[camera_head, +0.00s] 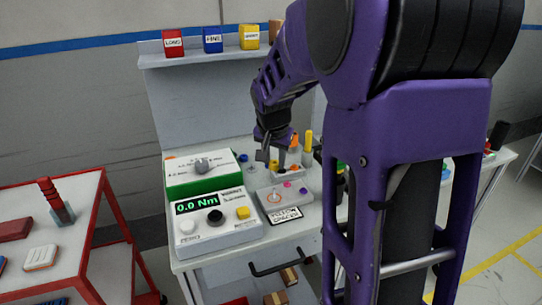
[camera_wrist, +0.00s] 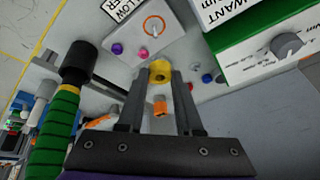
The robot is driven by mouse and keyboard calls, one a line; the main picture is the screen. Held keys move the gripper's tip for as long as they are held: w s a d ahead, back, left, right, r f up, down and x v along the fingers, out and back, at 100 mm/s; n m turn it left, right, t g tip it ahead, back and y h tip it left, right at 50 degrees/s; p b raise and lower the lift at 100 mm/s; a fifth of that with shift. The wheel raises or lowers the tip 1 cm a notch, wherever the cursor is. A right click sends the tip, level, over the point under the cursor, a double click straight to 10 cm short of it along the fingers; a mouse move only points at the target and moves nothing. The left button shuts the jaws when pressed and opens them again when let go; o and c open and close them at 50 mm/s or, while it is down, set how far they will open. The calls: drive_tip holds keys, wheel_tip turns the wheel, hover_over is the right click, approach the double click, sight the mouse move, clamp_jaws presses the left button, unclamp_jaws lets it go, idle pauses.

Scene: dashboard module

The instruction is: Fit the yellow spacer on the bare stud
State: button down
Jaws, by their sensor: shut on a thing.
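My gripper (camera_wrist: 159,74) is shut on the yellow spacer (camera_wrist: 159,69), a ring with a dark hole, held between the fingertips. The orange ring (camera_head: 274,197) also shows in the head view. A purple part (camera_wrist: 117,48) and a magenta part (camera_wrist: 144,53) sit on the same plate. A label (camera_head: 287,215) lies at its front.
A green and white box (camera_head: 201,172) and a torque meter (camera_head: 216,222) reading 0.0 Nm stand left of the plate. A green-handled tool (camera_wrist: 60,125) and an orange part (camera_wrist: 160,106) show near my fingers. A shelf (camera_head: 210,53) with coloured boxes is behind.

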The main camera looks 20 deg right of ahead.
idle(0.4)
drive_tip(key=shift+w, duration=0.1)
drive_tip(key=b, duration=0.5)
hover_over(274, 192)
drive_tip(key=f, duration=0.6)
drive_tip(key=shift+s+a, duration=0.1)
drive_tip(key=shift+s, duration=0.15)
drive_tip(key=shift+r+g+h, duration=0.1)
drive_tip(key=shift+g+h, duration=0.3)
idle(0.5)
drive_tip(key=shift+f, duration=2.4)
drive_tip(key=c, duration=0.5)
unclamp_jaws()
drive_tip(key=shift+r, duration=0.1)
drive_tip(key=p+v, duration=0.2)
drive_tip(key=v, duration=1.5)
drive_tip(key=shift+r+p, duration=0.15)
drive_tip(key=shift+p, duration=0.2)
